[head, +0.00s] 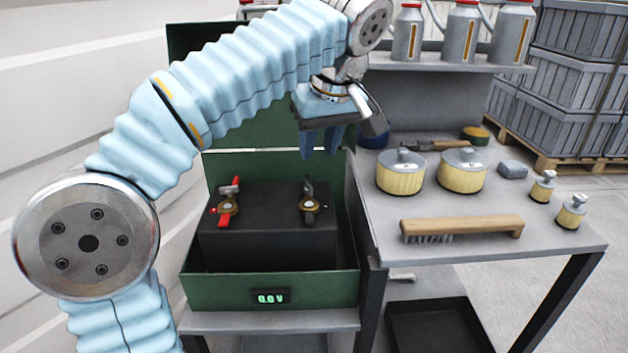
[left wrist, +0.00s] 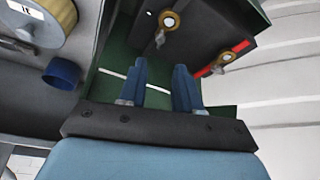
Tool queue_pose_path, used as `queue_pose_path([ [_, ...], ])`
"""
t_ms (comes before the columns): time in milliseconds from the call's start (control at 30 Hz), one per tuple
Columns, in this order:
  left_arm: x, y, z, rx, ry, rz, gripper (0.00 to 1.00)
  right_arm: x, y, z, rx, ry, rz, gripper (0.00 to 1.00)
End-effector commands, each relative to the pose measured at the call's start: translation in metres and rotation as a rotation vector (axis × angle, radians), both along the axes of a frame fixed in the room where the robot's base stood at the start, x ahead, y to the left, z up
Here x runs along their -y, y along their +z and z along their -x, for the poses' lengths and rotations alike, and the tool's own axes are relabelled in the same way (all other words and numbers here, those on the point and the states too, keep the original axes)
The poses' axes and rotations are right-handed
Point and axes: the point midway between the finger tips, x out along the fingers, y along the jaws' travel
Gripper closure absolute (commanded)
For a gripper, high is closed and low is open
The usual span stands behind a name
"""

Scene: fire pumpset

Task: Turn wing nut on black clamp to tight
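The black clamp (head: 309,188) sits on the right terminal of a black battery (head: 265,240), with a brass wing nut (head: 310,206) at its base. The black clamp's brass nut also shows in the left wrist view (left wrist: 169,20), near the top. The red clamp (head: 226,216) sits on the left terminal. My left gripper (head: 321,142) hangs above and behind the black clamp, fingers pointing down, apart from it. In the left wrist view the gripper (left wrist: 159,80) has its two blue fingers apart with nothing between them. How tight the nut is cannot be told. My right gripper is not in view.
The battery stands in a green box (head: 220,291) with a raised lid behind; its display (head: 270,297) reads 0.0 V. The grey bench (head: 400,255) at right holds a wire brush (head: 462,226), weights and tools. Oil cans (head: 462,32) stand on the shelf above.

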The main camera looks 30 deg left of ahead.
Motion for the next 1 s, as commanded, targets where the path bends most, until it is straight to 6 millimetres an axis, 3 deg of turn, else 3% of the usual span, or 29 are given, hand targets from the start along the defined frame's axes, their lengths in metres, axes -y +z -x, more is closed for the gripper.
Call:
queue_pose_path([
  [33,-0.004,-0.016,-0.002,-0.003,0.001,-0.001,0.67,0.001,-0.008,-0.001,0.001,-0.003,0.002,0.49],
  [200,-0.016,-0.052,-0.011,-0.003,0.001,0.000,0.67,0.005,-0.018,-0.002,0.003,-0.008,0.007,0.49],
  [400,-0.025,-0.081,-0.020,-0.001,-0.001,0.001,0.67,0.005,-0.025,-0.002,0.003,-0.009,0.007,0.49],
  [833,-0.030,-0.092,-0.023,0.000,-0.001,0.001,0.67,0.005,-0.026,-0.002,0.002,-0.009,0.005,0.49],
  [867,-0.030,-0.092,-0.023,0.000,-0.001,0.001,0.69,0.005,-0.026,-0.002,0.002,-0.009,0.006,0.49],
  [1000,-0.029,-0.092,-0.023,0.000,-0.001,0.001,0.90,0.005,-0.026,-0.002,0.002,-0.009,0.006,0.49],
])
